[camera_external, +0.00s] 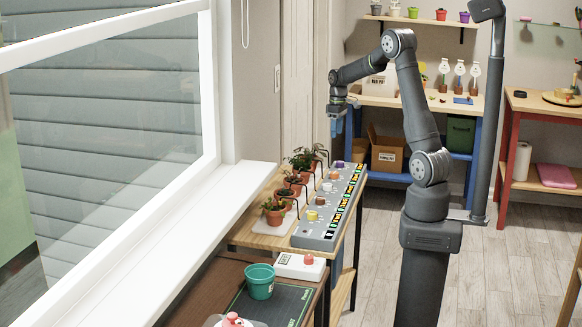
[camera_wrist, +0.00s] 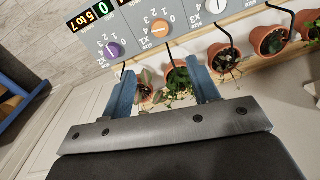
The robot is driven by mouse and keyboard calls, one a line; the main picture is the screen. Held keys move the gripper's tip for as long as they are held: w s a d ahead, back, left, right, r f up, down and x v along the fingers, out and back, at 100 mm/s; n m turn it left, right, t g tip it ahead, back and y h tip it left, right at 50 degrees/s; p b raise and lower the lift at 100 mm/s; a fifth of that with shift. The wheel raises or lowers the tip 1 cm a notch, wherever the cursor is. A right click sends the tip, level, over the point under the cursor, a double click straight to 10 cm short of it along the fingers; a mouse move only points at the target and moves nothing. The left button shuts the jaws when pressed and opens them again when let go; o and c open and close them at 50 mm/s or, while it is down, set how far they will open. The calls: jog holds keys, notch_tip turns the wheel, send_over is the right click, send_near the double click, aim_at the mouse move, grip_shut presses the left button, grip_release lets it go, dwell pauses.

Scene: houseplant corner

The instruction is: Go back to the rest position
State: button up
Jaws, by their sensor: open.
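My gripper (camera_external: 338,121) hangs high above the far end of the grey control panel (camera_external: 325,226) in the external view, pointing down. In the wrist view its two blue fingers (camera_wrist: 163,84) are well apart, with nothing held between them. Beyond the fingers lie the panel (camera_wrist: 130,17) with purple, orange and white knobs and a row of terracotta pots with plants. A plant (camera_wrist: 178,76) shows in the gap between the fingers, some way below them.
Potted plants (camera_external: 274,211) stand on the wooden bench beside the panel, under thin black spouts. The window and sill (camera_external: 160,243) lie left. A green pot (camera_external: 260,281) and a white box with a red button (camera_external: 300,265) stand in front. Shelves line the back; the right floor is clear.

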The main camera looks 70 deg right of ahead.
aim_at(335, 173)
jog(key=f, duration=1.1)
jog(key=a+f, duration=0.1)
jog(key=f, duration=0.5)
